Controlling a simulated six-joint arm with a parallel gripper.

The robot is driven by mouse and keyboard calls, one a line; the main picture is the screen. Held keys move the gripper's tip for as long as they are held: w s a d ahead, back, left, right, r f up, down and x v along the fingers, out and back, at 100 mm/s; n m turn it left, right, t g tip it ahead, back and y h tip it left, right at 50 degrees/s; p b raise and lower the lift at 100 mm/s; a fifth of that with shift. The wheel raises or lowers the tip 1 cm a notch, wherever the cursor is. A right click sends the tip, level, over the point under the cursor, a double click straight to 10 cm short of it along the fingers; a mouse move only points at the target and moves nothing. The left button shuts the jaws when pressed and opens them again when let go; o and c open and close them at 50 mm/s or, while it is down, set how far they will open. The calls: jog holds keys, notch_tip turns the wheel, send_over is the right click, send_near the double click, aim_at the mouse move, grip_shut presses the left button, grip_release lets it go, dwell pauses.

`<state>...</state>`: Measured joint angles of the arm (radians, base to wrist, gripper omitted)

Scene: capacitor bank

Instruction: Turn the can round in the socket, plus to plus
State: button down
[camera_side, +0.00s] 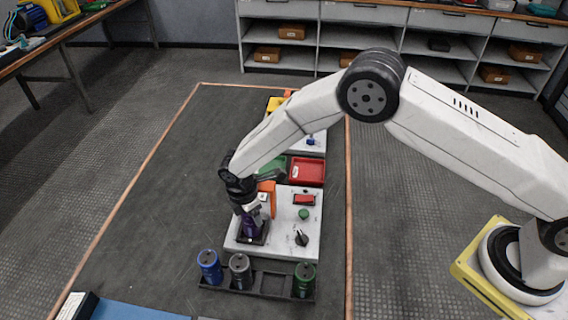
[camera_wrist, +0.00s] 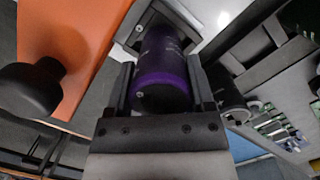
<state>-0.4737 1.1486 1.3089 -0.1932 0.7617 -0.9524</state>
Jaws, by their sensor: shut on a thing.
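A purple can (camera_side: 250,228) stands at a black square socket (camera_side: 262,239) on the white panel, in the side view. In the wrist view the purple can (camera_wrist: 163,78) fills the space between my jaws, with pale marks and a small round screw-like spot on it. My gripper (camera_side: 248,214) points down over the socket and is shut on the can; in the wrist view my gripper (camera_wrist: 162,88) has one jaw on each side of it. The can's lower end and its seating in the socket are mostly hidden. I cannot make out the plus marks.
A black rack (camera_side: 272,284) in front holds a blue can (camera_side: 210,267), a grey can (camera_side: 240,271) and a green can (camera_side: 304,279), with an empty place between grey and green. The panel carries an orange piece (camera_side: 267,190), red switch (camera_side: 304,199), green button (camera_side: 304,214) and black knob (camera_side: 301,238).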

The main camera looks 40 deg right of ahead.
jog(key=shift+f, duration=0.5)
dwell(1.2)
grip_release()
jog(key=shift+r, duration=0.1)
jog(key=shift+r, duration=3.9)
jog(key=shift+r, duration=0.1)
